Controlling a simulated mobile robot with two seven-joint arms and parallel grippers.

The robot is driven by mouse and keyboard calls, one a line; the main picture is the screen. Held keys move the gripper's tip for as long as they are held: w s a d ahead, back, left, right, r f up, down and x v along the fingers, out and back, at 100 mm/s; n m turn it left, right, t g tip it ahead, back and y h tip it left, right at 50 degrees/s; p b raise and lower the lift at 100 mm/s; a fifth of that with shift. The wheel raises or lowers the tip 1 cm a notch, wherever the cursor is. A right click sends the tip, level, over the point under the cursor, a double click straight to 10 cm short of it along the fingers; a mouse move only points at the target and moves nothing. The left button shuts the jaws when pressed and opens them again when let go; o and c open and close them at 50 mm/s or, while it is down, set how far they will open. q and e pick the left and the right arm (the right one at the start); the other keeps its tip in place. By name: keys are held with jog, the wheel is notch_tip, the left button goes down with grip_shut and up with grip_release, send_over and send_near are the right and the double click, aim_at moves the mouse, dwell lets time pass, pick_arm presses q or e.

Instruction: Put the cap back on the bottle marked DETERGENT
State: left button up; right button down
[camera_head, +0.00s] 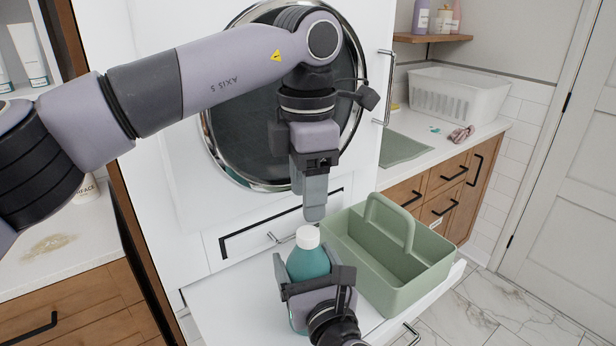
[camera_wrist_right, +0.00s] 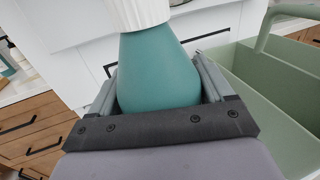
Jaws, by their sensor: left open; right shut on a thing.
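A teal bottle (camera_head: 307,262) stands upright on the white pull-out surface in front of the washer. Its label does not show. A white cap (camera_head: 307,237) sits on top of its neck; I cannot tell how tightly. My right gripper (camera_head: 316,281) is shut on the bottle's body from the front. In the right wrist view the bottle (camera_wrist_right: 155,70) is between the fingers and the ribbed white cap (camera_wrist_right: 140,12) is cut off at the top. My left gripper (camera_head: 314,204) is open and points down, just above the cap and apart from it.
A green caddy (camera_head: 405,290) with a handle stands right beside the bottle. The washer's round door (camera_head: 240,110) is behind my left arm. A white basket (camera_head: 457,95) and a green mat (camera_head: 400,148) are on the right counter. A stain (camera_head: 48,245) marks the left counter.

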aim_at(308, 232)
pick_arm(q)
jog(key=n, duration=0.6)
jog(key=shift+r, duration=0.2)
jog(key=n, duration=0.6)
jog(key=shift+r+n, duration=0.15)
jog(key=shift+n, duration=0.15)
jog(key=n, duration=0.6)
jog(key=shift+r, duration=0.2)
jog(key=n, duration=0.7)
jog(key=shift+r+n, duration=0.15)
jog(key=shift+n, duration=0.25)
jog(key=shift+f, duration=4)
